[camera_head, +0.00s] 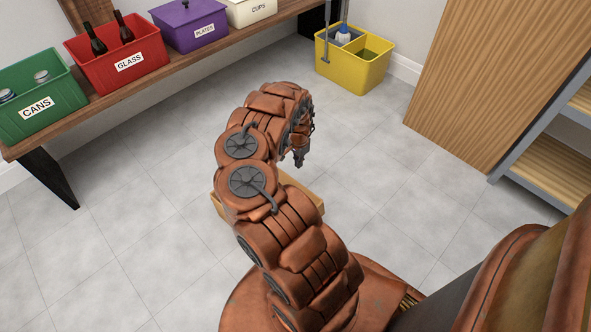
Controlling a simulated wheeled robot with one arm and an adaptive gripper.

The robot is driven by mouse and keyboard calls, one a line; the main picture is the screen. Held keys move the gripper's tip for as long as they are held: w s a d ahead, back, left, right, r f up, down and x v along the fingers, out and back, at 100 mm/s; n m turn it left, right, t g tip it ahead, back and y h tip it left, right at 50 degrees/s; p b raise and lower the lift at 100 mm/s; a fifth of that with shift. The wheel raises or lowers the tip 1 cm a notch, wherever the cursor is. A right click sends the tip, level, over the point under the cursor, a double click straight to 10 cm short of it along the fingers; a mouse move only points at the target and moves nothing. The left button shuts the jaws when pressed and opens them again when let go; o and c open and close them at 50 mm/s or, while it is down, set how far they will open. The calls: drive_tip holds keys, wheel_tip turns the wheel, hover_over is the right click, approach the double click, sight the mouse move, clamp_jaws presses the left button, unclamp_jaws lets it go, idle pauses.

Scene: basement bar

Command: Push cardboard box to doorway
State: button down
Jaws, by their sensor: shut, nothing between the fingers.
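A tan cardboard box (311,187) sits on the floor in the middle of the view. My arm hides most of it; only parts of its right side and a bit of its left edge show. My gripper (299,159) hangs from the end of my bent arm, pointing down, and is shut and empty. In the picture it appears just above the box's far right edge; I cannot tell whether it touches the box. No doorway shows in this view.
A wooden bench with a green CANS bin (38,98), red GLASS bin (120,62), purple PLATES bin (190,24) and white CUPS box stands at upper left. A yellow mop bucket (352,72) stands behind. A wooden shelf unit (480,75) stands right. Grey floor is clear between.

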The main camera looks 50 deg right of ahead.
sight(291, 181)
drive_tip(key=shift+w+a+f+b, duration=0.1)
drive_tip(key=shift+a+f+b, duration=0.6)
drive_tip(key=shift+f, duration=0.85)
drive_tip(key=shift+w+a+f+b, duration=0.1)
drive_tip(key=shift+a+f+b, duration=0.6)
drive_tip(key=shift+f, duration=0.8)
drive_tip(key=shift+a+f+b, duration=0.65)
drive_tip(key=shift+f+b, duration=0.1)
drive_tip(key=shift+f, duration=0.8)
drive_tip(key=shift+w, duration=0.1)
